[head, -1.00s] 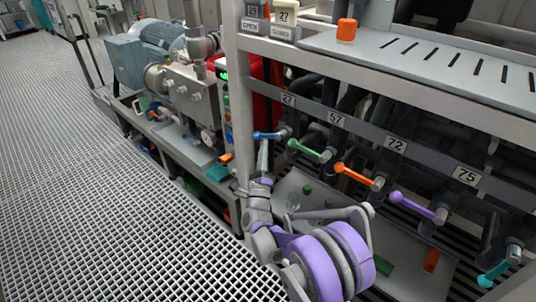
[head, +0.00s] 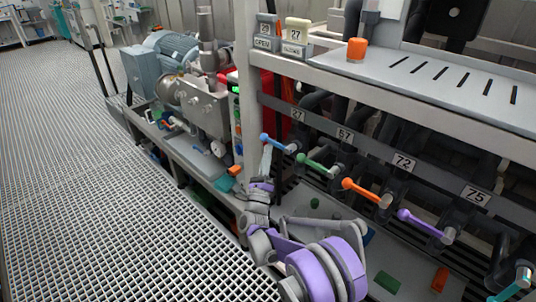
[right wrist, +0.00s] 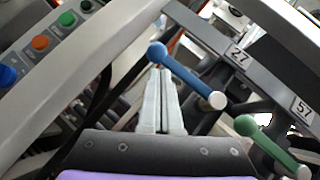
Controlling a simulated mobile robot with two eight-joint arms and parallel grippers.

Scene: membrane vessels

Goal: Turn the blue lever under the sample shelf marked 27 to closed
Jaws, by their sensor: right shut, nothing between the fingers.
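The blue lever (head: 278,144) sits below the plate marked 27 (head: 297,115) on the rack's front rail. In the right wrist view the blue lever (right wrist: 185,74) slants from its round knob at upper left to its pale hub at lower right, parallel to the green lever. My right gripper (head: 267,149) is shut and empty, its pale fingers pointing up close to the knob end. In the right wrist view the fingertips (right wrist: 160,74) are just below the knob; whether they touch it I cannot tell. My left gripper is not in view.
Green (head: 315,164), orange (head: 366,193) and purple (head: 426,223) levers stand to the right, under plates 57, 72 and 75. A rack post (head: 246,90) is left of the blue lever. The grated floor is clear.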

